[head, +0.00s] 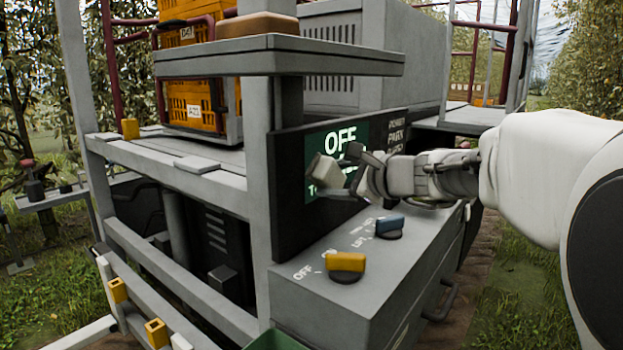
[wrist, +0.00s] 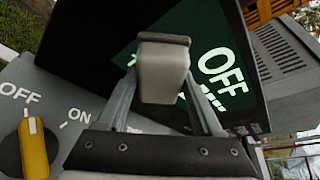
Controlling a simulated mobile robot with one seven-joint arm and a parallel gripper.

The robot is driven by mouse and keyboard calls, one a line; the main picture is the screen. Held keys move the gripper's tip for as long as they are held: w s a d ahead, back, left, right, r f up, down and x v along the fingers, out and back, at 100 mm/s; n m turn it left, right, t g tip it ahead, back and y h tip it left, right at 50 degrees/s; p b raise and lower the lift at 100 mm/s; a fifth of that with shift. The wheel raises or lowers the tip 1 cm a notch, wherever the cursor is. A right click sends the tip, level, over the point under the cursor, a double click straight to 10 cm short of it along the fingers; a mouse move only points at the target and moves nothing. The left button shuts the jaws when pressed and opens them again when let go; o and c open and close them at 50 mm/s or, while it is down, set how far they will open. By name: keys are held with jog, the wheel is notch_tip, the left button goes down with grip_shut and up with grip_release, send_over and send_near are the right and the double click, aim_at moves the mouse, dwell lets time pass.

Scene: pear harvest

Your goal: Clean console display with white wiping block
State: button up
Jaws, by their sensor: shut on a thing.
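The console display (head: 316,143) is a dark green screen in a black upright panel, with "OFF" in white letters and more text partly hidden below. It also shows in the wrist view (wrist: 213,52), tilted. The white wiping block (head: 325,172) looks greyish-white and is in front of the lower part of the display. In the wrist view the block (wrist: 163,75) is between the fingers, with a darker edge at its far end. My gripper (head: 345,172) is shut on the block. I cannot tell whether the block touches the screen.
A grey shelf (head: 290,58) overhangs above left, beside a grey post (head: 262,210). Orange crates (head: 190,105) stand behind.

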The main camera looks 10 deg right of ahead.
jog(key=s+d, duration=0.4)
jog(key=shift+d+b, duration=0.2)
jog(key=shift+b, duration=0.25)
jog(key=shift+s, duration=0.15)
jog(key=shift+s+d, duration=1)
jog(key=shift+d, duration=0.05)
